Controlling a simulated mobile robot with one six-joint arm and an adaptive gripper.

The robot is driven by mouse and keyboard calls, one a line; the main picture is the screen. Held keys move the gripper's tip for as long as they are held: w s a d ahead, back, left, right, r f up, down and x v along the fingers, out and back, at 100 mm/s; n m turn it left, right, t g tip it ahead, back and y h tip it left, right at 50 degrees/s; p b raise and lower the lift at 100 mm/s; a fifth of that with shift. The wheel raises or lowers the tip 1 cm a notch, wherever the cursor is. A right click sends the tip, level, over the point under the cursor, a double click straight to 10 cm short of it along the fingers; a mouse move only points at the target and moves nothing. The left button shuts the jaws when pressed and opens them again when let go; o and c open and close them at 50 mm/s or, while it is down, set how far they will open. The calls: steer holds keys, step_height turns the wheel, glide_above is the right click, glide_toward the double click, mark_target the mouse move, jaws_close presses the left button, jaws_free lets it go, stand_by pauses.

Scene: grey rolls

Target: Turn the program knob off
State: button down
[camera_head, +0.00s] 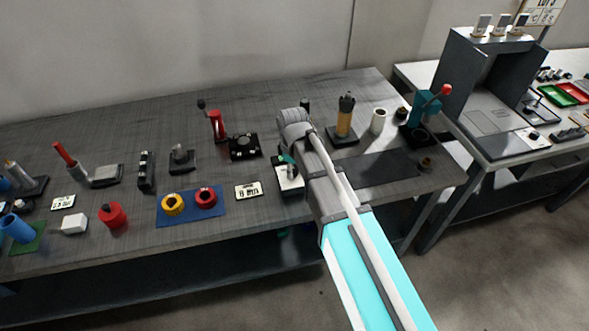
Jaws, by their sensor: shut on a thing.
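A small dark box with a white top (290,181) sits near the front edge of the grey bench, just left of my arm. My gripper (288,166) points down onto this white top and is shut on a small part there, which I take to be the program knob. The knob is too small and too covered by the gripper to make out, so its angle cannot be told. My wrist and forearm hide the right side of the box.
Left of the box lie a label card (248,190) and a blue mat (190,206) with yellow and red rings. A dark flat panel (381,168) lies to the right.

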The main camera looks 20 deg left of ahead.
steer(key=shift+w+d+n, duration=0.1)
steer(key=shift+d+n, duration=0.05)
steer(key=shift+n, duration=0.35)
steer(key=shift+c, duration=2.3)
jaws_free()
steer(key=shift+o, duration=0.8)
